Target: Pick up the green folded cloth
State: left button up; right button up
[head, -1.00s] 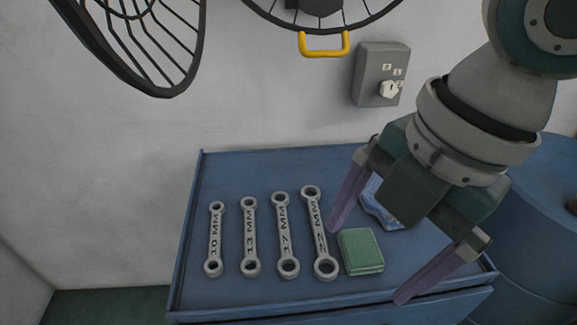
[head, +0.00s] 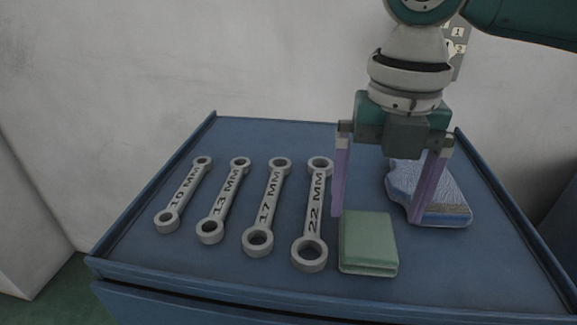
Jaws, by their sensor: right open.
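The green folded cloth (head: 368,243) lies flat on the blue cabinet top, near its front edge. My right gripper (head: 376,217) points down just behind and above the cloth, with its two purple fingers spread wide and nothing between them. The left finger is between the largest wrench and the cloth's back left corner. The right finger is in front of a blue brush-like item. I cannot tell how high the fingertips are above the top. My left gripper is not in view.
Several grey wrenches lie in a row left of the cloth; the nearest wrench (head: 314,215) is close beside it. The blue item (head: 443,196) lies to the right. The blue cabinet top (head: 480,275) has raised rims and is clear at the front right. A wall stands behind.

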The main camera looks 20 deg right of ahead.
aim_at(369, 233)
notch_tip(369, 233, down, 5)
jog(key=shift+r+b, duration=0.1)
jog(key=shift+b, duration=0.25)
jog(key=c, duration=1.1)
